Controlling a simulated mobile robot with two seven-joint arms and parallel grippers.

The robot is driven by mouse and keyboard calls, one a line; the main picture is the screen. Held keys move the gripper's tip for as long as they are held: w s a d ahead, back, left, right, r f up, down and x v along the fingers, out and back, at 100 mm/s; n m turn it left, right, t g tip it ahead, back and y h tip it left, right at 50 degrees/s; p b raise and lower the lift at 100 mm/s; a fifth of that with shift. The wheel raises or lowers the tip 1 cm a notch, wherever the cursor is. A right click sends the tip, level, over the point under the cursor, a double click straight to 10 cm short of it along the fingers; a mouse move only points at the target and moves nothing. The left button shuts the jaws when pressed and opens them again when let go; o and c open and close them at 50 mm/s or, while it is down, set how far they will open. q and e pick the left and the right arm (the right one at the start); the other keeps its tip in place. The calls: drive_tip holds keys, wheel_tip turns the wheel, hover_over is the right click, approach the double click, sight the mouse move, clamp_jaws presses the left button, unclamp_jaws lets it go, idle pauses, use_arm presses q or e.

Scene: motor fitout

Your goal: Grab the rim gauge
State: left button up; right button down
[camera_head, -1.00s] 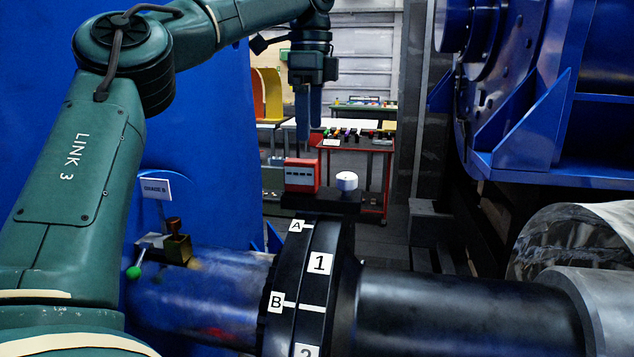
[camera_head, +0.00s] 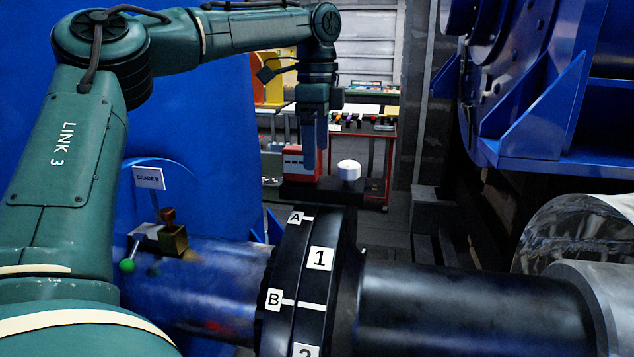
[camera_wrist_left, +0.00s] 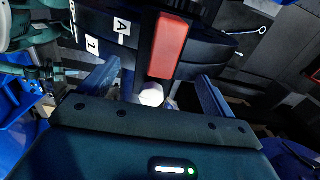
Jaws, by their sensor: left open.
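What I take for the rim gauge is a unit with a red box (camera_head: 294,160), a white round knob (camera_head: 349,171) and a dark base bar (camera_head: 330,191). It sits just behind the black coupling rim (camera_head: 285,255), which bears white labels. In the left wrist view the red box (camera_wrist_left: 169,45) and the white knob (camera_wrist_left: 151,95) lie between my spread fingers. My left gripper (camera_head: 315,168) points down at the red box, its fingertips overlapping the box in the head view. It is open and holds nothing. Contact cannot be told. My right gripper is not in view.
A dark shaft (camera_head: 460,305) runs right from the coupling. A blue machine frame (camera_head: 545,130) stands at upper right. A small clamp-like fixture with a green ball (camera_head: 127,265) and a sign (camera_head: 149,178) are at left. A red cart (camera_head: 378,160) stands behind.

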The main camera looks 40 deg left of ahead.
sight(317, 181)
use_arm(q)
wheel_tip(317, 181, down, 5)
idle(0.3)
drive_tip(key=shift+c, duration=0.6)
drive_tip(key=c, duration=1.6)
drive_tip(key=shift+r, duration=0.2)
drive_tip(key=shift+c, duration=0.4)
